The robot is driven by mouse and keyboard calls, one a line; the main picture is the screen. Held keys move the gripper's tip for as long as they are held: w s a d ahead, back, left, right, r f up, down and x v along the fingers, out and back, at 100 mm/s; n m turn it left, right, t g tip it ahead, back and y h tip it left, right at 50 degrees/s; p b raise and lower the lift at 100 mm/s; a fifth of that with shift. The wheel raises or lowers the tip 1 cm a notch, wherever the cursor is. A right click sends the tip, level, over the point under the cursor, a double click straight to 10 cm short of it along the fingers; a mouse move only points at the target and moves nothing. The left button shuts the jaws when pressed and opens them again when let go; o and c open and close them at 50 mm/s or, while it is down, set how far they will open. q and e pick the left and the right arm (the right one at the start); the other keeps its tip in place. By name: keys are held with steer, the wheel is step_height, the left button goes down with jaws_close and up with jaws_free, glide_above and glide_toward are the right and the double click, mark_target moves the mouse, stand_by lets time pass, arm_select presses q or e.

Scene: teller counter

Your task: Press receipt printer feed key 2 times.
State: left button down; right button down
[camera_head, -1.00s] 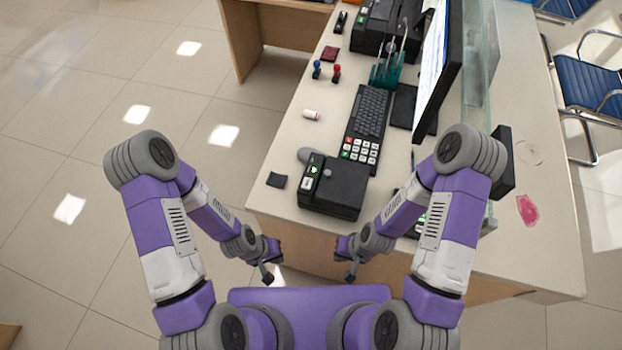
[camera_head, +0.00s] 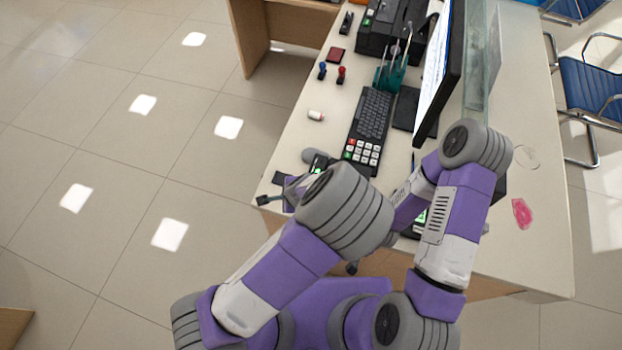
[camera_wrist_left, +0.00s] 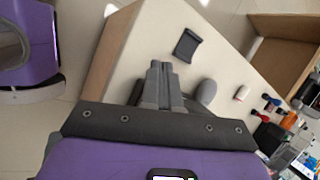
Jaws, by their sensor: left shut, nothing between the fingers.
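A grey mouse (camera_wrist_left: 207,92) lies right of the left fingers. A keyboard (camera_head: 372,113), keypad (camera_head: 361,153), white roll (camera_head: 316,115) and two stamps (camera_head: 341,75) stand farther back. The monitor (camera_head: 440,70) rises at right. The counter's left strip (camera_head: 290,140) is bare.

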arm_select(q)
steer(key=w+d+r+m+t, duration=0.1)
steer(key=d+r+m+t, duration=0.1)
steer(key=r, duration=0.4)
steer(key=w+d+r+m+t+p, duration=0.1)
steer(key=w+d+r+m+t, duration=0.1)
steer(key=d+r, duration=0.3)
steer(key=shift+w+r+m, duration=0.25)
steer(key=shift+r+m, duration=0.25)
steer(key=shift+r, duration=0.3)
step_height(320, 180, down, 8)
steer(key=b, duration=0.6)
steer(key=shift+r, duration=0.25)
steer(key=shift+f+b, duration=0.65)
steer(key=shift+f, duration=0.05)
steer(key=shift+f, duration=0.4)
